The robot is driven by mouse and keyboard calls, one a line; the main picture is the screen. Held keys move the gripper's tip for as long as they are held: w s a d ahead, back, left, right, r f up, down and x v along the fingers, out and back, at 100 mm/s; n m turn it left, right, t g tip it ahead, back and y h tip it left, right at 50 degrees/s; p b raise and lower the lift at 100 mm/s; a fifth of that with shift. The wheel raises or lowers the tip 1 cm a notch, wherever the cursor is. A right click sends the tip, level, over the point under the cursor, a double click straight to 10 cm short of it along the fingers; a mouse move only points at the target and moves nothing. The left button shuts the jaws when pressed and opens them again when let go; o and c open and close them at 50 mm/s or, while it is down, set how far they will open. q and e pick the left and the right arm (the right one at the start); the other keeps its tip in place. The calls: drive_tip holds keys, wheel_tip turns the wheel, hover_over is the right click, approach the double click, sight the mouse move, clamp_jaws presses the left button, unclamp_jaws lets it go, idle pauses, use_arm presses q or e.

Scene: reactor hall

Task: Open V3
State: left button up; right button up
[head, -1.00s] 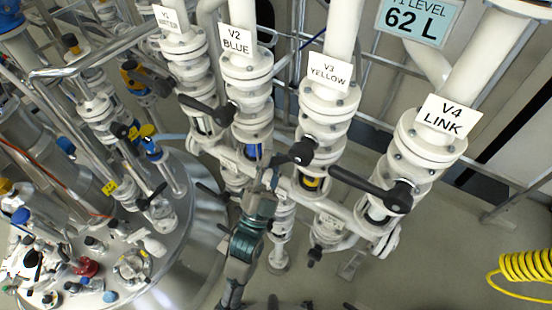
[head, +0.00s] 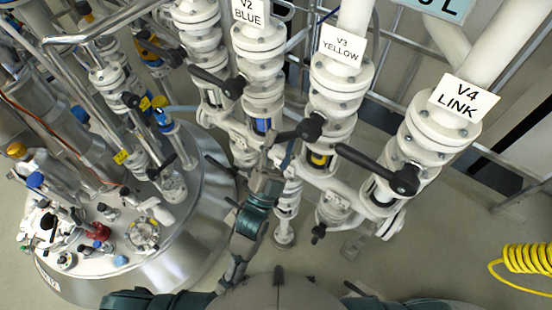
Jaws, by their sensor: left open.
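Valve V3 is the white column with the "V3 YELLOW" label (head: 342,47) and a yellow band (head: 318,160) low on its body. Its black lever handle (head: 296,132) runs from a round hub toward the left, across the pipe. My left gripper (head: 279,154) is open, just below the lever's left end. It seems close to the lever, but I cannot tell whether they touch. The fingers are small and partly blend with the pipework behind. My right gripper is out of view.
A steel vessel (head: 185,262) with fittings fills the left. A yellow coiled hose (head: 527,258) hangs at right. Floor is clear at lower right.

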use_arm(q)
drive_tip(key=v, duration=1)
drive_tip(key=shift+s+f, duration=0.15)
drive_tip(key=shift+s, duration=0.1)
drive_tip(key=shift+d, duration=0.15)
